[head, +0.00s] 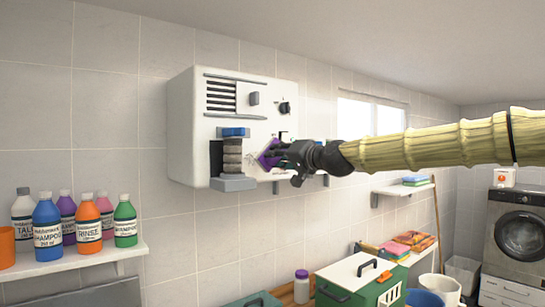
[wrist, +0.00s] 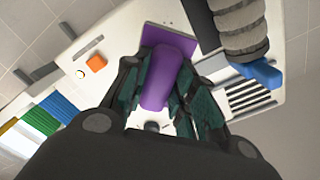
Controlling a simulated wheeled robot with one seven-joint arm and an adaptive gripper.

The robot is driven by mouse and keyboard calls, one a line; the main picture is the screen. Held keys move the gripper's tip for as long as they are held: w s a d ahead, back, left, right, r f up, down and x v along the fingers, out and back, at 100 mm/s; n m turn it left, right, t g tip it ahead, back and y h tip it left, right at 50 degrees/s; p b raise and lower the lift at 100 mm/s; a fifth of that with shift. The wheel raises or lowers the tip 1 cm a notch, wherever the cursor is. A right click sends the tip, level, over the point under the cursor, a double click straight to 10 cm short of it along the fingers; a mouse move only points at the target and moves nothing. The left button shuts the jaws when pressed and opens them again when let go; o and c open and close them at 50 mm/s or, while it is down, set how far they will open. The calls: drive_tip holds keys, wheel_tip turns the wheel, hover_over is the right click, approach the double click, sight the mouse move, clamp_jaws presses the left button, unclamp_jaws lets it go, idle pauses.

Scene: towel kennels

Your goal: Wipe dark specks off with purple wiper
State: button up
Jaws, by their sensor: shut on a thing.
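The purple wiper (head: 268,155) is in front of the face of a white wall unit (head: 205,155). In the wrist view the wiper (wrist: 163,75) has a flat purple plate and a rounded grip between my fingers. My gripper (head: 284,154) is shut on that grip; it also shows in the wrist view (wrist: 160,92). I cannot tell whether the plate touches the panel. Small dark specks (head: 257,163) show faintly on the panel just left of the wiper. The wiper and my fingers hide the panel behind them.
Left of the wiper, a stack of grey rolls (head: 232,158) with a blue block (head: 234,132) on top juts out on a ledge (head: 233,183). Knobs (head: 284,108) and vents sit above. A bottle shelf (head: 75,260) is lower left, a green box (head: 358,280) below.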

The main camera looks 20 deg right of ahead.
drive_tip(key=shift+a+r, duration=0.15)
drive_tip(key=shift+r, duration=0.1)
drive_tip(key=shift+a+r, duration=0.1)
drive_tip(key=shift+r, duration=0.1)
drive_tip(key=p+x, duration=0.1)
drive_tip(key=x, duration=0.2)
drive_tip(key=shift+w+a+f, duration=0.15)
drive_tip(key=shift+w+f, duration=0.05)
drive_tip(key=shift+w, duration=0.2)
drive_tip(key=shift+w+p, duration=0.25)
drive_tip(key=shift+p, duration=0.1)
drive_tip(key=shift+s+a+r, duration=0.2)
drive_tip(key=shift+s+r, duration=0.1)
drive_tip(key=shift+r, duration=0.15)
drive_tip(key=shift+w+f, duration=0.3)
drive_tip(key=shift+w, duration=0.2)
drive_tip(key=shift+s+r, duration=0.2)
drive_tip(key=shift+s, duration=0.1)
drive_tip(key=shift+w+a, duration=0.1)
